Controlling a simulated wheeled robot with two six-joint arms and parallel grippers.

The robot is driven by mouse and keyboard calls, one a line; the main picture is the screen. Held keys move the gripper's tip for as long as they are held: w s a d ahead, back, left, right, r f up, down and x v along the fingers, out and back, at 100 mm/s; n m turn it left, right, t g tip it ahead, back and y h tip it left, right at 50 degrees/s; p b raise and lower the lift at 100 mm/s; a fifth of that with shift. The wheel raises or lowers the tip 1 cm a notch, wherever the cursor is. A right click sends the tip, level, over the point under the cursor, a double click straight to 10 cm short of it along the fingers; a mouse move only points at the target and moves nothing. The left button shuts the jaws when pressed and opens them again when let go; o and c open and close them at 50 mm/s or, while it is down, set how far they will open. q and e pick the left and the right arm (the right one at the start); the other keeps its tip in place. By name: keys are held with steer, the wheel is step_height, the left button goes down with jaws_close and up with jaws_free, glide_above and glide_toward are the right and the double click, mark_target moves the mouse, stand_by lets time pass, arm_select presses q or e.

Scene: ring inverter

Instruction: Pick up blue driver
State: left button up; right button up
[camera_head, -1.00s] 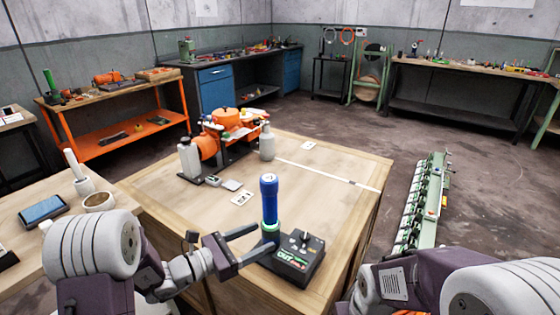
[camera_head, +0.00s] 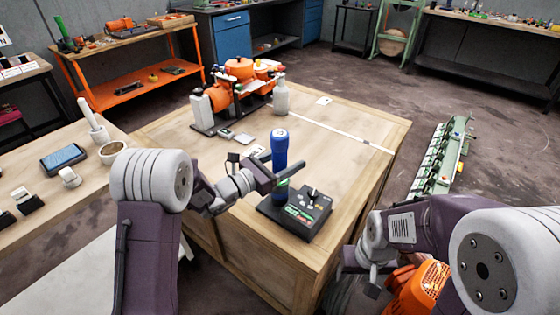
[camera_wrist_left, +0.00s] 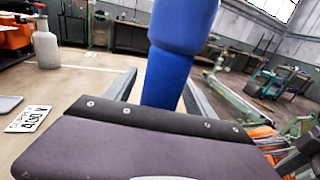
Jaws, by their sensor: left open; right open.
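The blue driver (camera_head: 279,148) stands upright in the dark control box (camera_head: 297,213) near the front edge of the wooden crate table. My left gripper (camera_head: 284,180) is open, with its fingers around the driver's lower part. In the left wrist view the blue driver (camera_wrist_left: 170,70) rises between the two open fingers, with a gap showing on the left side. Its lower end is hidden behind my gripper body. My right arm is at the lower right in the head view; its gripper is not clearly visible.
An orange machine (camera_head: 240,80) and a spray bottle (camera_head: 281,98) stand at the table's back. A side table (camera_head: 30,185) with a phone (camera_head: 63,157) and a bowl (camera_head: 111,152) is at left. A green rack (camera_head: 440,155) is on the floor at right. The table's middle right is clear.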

arm_select(q)
steer(key=shift+w+d, duration=0.1)
steer(key=shift+d, duration=0.05)
steer(key=shift+c, duration=0.5)
jaws_close()
steer(key=shift+r, duration=0.1)
